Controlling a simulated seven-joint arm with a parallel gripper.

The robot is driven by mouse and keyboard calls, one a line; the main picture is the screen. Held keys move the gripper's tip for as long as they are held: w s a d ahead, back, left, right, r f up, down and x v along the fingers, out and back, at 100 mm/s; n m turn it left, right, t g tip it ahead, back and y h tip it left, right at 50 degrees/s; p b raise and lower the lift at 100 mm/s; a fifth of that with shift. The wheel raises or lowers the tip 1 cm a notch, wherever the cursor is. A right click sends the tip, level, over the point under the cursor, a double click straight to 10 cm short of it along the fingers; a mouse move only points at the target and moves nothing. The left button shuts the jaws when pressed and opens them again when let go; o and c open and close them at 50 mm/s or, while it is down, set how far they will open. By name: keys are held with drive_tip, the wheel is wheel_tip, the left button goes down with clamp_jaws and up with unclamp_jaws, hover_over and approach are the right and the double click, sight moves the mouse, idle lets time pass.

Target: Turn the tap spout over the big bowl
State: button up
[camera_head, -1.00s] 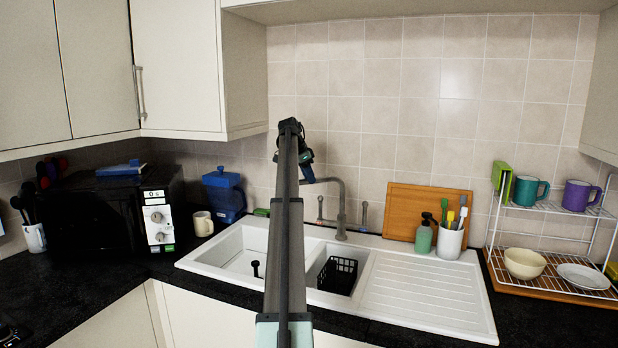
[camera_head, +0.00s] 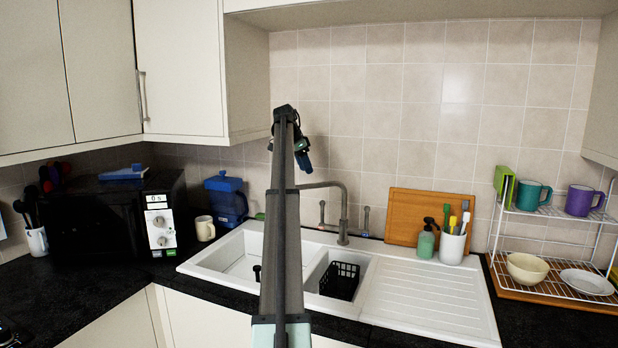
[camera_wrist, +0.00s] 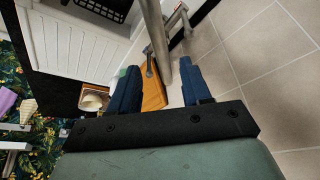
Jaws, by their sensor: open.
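The grey tap (camera_head: 342,215) stands behind the sink; its spout (camera_head: 325,186) bends over to the left. The spout's end is hidden behind my arm. The big bowl (camera_head: 238,252) is the white left basin, partly covered by my arm. My gripper (camera_head: 303,155) is above the spout near the tiled wall, pointing down, mostly behind my arm. In the wrist view my gripper (camera_wrist: 158,72) is open, with a blue finger on each side. The grey tap pipe (camera_wrist: 155,35) shows in the gap between them; I cannot tell whether either finger touches it.
The small bowl holds a black basket (camera_head: 340,280). Two tap handles (camera_head: 366,220) stand by the spout. A chopping board (camera_head: 408,213), soap bottle (camera_head: 426,240) and brush cup (camera_head: 453,246) are to the right. The drainer (camera_head: 430,295) is clear.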

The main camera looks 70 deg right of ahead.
drive_tip(key=v, duration=0.7)
idle(0.5)
